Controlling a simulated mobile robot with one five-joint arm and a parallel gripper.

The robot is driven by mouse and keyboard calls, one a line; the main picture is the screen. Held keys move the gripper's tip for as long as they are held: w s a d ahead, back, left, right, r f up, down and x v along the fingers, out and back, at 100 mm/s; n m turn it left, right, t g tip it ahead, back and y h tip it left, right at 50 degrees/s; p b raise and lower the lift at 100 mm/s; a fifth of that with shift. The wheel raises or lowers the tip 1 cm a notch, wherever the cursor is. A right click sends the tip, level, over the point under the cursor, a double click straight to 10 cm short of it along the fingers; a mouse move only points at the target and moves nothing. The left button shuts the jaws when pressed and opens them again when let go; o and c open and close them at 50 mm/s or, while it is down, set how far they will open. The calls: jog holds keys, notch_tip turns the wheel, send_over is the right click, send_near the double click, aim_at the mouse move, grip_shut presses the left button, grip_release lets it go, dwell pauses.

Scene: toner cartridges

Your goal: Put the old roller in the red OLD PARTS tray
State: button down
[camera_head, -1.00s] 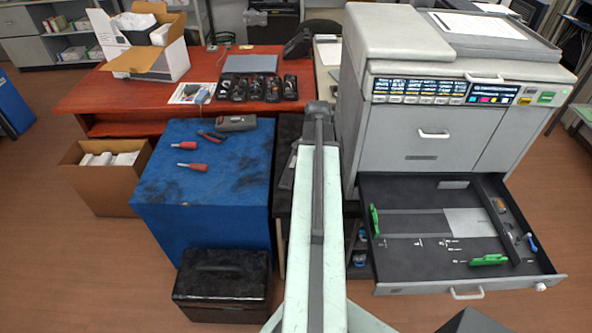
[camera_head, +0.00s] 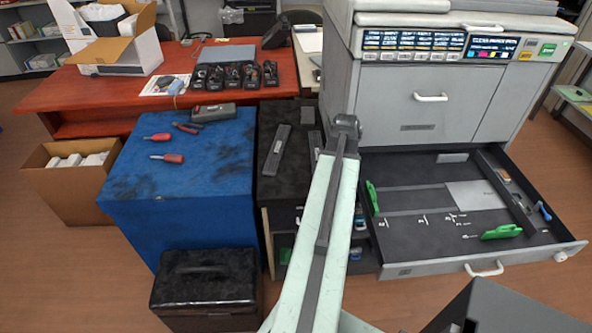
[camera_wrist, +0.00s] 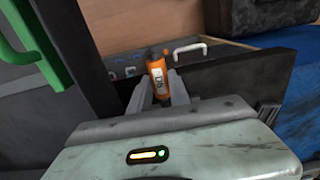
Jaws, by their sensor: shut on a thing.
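In the wrist view my gripper (camera_wrist: 160,83) is shut on the old roller (camera_wrist: 157,70), an orange cylinder with a white label and dark printed letters. The roller stands up between the two grey fingers, with its top end clear of them. Its lower end is hidden by the gripper. In the head view my own arm hides the gripper and the roller. I cannot make out a red OLD PARTS tray in either view.
A grey printer (camera_head: 420,107) has its drawer (camera_head: 412,244) pulled out on the right. Left of my arm stand a black-topped cart (camera_head: 271,190), a blue-covered table (camera_head: 172,200) with tools, and a black case (camera_head: 205,283). A cardboard box (camera_head: 64,194) stands at left.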

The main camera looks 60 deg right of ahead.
jog(key=b, duration=0.1)
send_over(297, 183)
jog(key=shift+a+f, duration=0.1)
jog(key=shift+f, duration=0.55)
notch_tip(297, 183, down, 4)
jog(key=b, duration=0.4)
jog(key=shift+r, duration=0.2)
jog(key=shift+f, duration=0.15)
jog(key=c, duration=1.2)
grip_release()
jog(key=shift+c, duration=0.2)
notch_tip(297, 183, up, 12)
jog(key=p, duration=1.2)
jog(key=shift+r, duration=0.2)
